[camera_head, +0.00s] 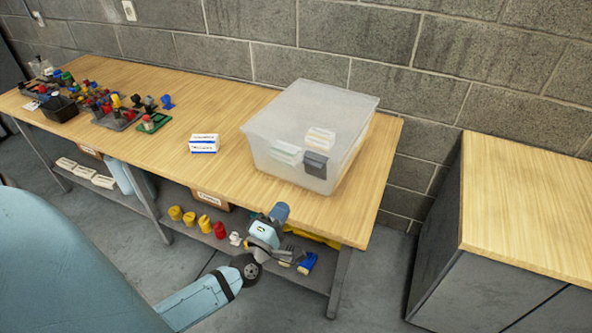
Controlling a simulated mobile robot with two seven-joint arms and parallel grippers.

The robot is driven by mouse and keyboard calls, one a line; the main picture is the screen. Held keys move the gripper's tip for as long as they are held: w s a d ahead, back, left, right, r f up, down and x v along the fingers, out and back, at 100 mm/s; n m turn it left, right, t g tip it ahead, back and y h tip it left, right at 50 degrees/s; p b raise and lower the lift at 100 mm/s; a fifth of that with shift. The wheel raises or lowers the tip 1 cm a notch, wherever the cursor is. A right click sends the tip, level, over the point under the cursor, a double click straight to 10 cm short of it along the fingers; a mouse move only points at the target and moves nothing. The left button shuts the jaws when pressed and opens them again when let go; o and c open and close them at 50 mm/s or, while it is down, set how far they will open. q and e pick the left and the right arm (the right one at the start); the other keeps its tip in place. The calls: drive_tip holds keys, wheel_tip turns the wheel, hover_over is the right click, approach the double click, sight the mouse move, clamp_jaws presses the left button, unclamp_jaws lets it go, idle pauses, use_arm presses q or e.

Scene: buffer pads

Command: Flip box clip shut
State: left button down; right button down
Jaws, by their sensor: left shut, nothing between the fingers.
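A translucent plastic box (270,133) with a lid (318,108) stands near the right end of the wooden table. A grey clip (316,163) is on its front wall, near the right front corner. The picture is too small to tell whether the clip is latched. White items show dimly through the walls. My left gripper (281,211) is at the table's front edge, below and left of the clip and apart from the box. It is shut and empty; its fingertips are hard to make out. My right gripper is not in view.
A small white and blue carton (204,143) lies left of the box. Several coloured parts and a black bin (61,109) crowd the table's left end. A lower shelf holds yellow and red items. A wood-topped cabinet (530,200) stands at right, across a gap.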

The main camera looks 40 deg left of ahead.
use_arm(q)
drive_tip(key=p, duration=0.2)
approach(312, 160)
drive_tip(key=x, duration=0.5)
drive_tip(key=shift+f, duration=0.1)
drive_tip(key=shift+w+a, duration=0.1)
drive_tip(key=shift+w, duration=0.4)
drive_tip(key=shift+r+p, duration=0.2)
drive_tip(key=shift+p, duration=0.1)
drive_tip(key=r+g+p, duration=0.1)
drive_tip(key=p, duration=0.3)
drive_tip(key=shift+w+a+p, duration=0.1)
drive_tip(key=shift+w+p, duration=0.3)
drive_tip(key=shift+p, duration=0.3)
drive_tip(key=shift+w+g, duration=0.3)
drive_tip(key=shift+w, duration=0.1)
